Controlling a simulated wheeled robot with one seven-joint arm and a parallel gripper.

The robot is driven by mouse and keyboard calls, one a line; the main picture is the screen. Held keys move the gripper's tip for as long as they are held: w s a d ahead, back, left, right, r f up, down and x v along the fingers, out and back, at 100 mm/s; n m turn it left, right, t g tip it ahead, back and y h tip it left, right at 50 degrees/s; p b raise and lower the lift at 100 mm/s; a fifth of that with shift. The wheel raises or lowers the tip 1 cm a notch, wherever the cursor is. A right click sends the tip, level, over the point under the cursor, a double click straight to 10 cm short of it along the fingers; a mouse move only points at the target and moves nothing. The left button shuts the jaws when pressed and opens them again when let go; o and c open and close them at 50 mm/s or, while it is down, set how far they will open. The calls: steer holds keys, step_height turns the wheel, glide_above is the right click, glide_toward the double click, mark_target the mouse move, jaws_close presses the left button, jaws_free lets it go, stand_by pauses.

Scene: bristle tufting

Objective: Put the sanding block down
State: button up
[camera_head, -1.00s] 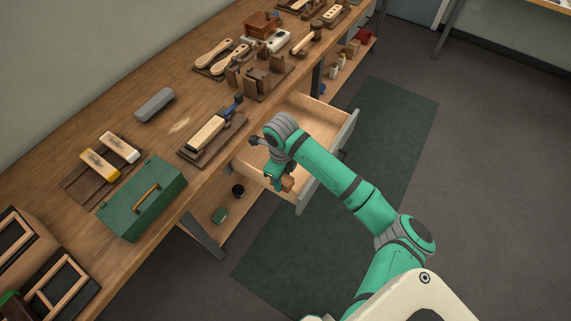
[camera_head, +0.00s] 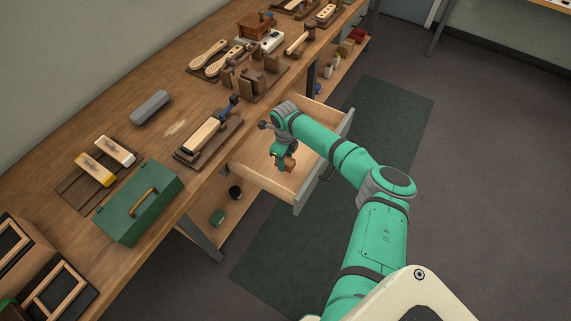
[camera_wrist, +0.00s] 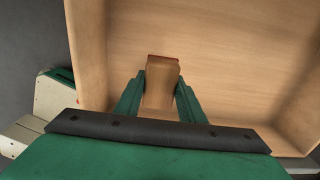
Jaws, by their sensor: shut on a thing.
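The sanding block is a small tan-brown block with a darker, reddish-brown end. In the wrist view the sanding block (camera_wrist: 161,88) sits between the two green fingers of my gripper (camera_wrist: 161,92), which is shut on it. In the head view my gripper (camera_head: 282,162) points down over the open drawer (camera_head: 262,180), and the sanding block (camera_head: 290,162) shows small beside the fingers. The drawer's bare wooden floor (camera_wrist: 225,60) fills most of the wrist view behind the block. I cannot tell how far the block is above the floor.
The drawer's side wall (camera_wrist: 88,50) stands close on the left in the wrist view. On the workbench (camera_head: 120,140) stand a green toolbox (camera_head: 138,208), a grey block (camera_head: 150,107) and a clamped brush piece (camera_head: 207,135). The visible drawer floor looks empty.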

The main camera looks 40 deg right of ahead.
mark_target(286, 164)
steer(key=shift+w+d+f, duration=0.3)
steer(key=shift+w+f, duration=0.05)
steer(key=shift+f, duration=0.6)
steer(key=shift+d+f, duration=0.1)
steer(key=shift+f, duration=1.1)
steer(key=shift+f, duration=0.2)
steer(key=o, duration=1.2)
steer(key=shift+r, duration=0.1)
step_height(286, 164, up, 12)
steer(key=shift+r, duration=0.1)
